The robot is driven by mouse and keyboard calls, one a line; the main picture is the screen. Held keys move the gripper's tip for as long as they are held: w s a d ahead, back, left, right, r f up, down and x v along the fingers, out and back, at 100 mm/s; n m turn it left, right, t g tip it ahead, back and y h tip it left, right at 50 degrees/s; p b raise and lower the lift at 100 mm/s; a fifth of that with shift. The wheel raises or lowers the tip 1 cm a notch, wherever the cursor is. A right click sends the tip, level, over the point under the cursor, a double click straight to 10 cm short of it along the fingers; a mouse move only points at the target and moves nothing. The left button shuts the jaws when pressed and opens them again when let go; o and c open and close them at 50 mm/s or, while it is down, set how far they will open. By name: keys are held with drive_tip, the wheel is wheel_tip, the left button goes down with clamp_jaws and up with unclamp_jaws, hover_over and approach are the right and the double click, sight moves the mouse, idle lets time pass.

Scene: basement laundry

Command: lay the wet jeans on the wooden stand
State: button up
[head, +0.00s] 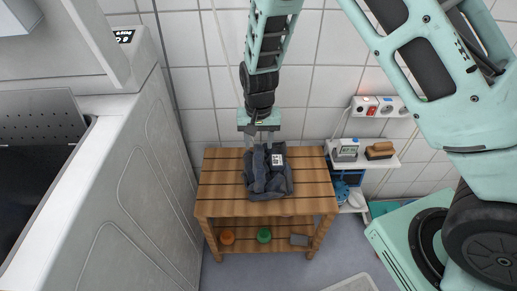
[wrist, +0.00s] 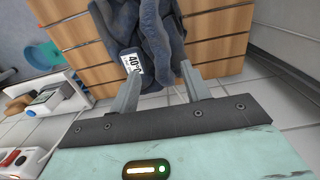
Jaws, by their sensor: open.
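The dark blue jeans (head: 266,178) lie bunched up on the slatted top of the wooden stand (head: 216,182), a little right of its middle. A white label (head: 278,160) shows on them; it reads "40" in the wrist view (wrist: 132,65). My gripper (head: 261,142) is at the back edge of the jeans, pointing down. In the wrist view my gripper (wrist: 158,90) has its two fingers apart, with the jeans (wrist: 155,35) just beyond and partly between the tips. I cannot tell whether the fingers touch the cloth.
A white top-loading machine (head: 130,180) stands left of the stand. A small shelf (head: 365,160) with a brush (head: 380,150) and a boxed device (head: 346,148) is on the right, below a socket strip (head: 380,106). The stand's lower shelf holds an orange item (head: 227,237) and a green one (head: 264,235).

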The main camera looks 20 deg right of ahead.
drive_tip(key=s+a+r+n+y, duration=0.1)
drive_tip(key=s+a+r+n, duration=0.2)
drive_tip(key=s+r, duration=0.45)
drive_tip(key=s+a+r+n, duration=0.2)
drive_tip(key=s+a+r, duration=0.1)
drive_tip(key=s+r, duration=0.4)
drive_tip(key=s+d+r+n, duration=0.1)
drive_tip(key=s+r+n, duration=0.2)
drive_tip(key=s, duration=0.3)
drive_tip(key=s+d+r+n, duration=0.1)
drive_tip(key=s+r+n, duration=0.2)
drive_tip(key=s, duration=0.4)
drive_tip(key=shift+s+r+p, duration=0.15)
drive_tip(key=shift+p, duration=0.3)
drive_tip(key=shift+r, duration=0.1)
wheel_tip(320, 180, up, 19)
drive_tip(key=p, duration=1.9)
drive_tip(key=shift+r, duration=0.2)
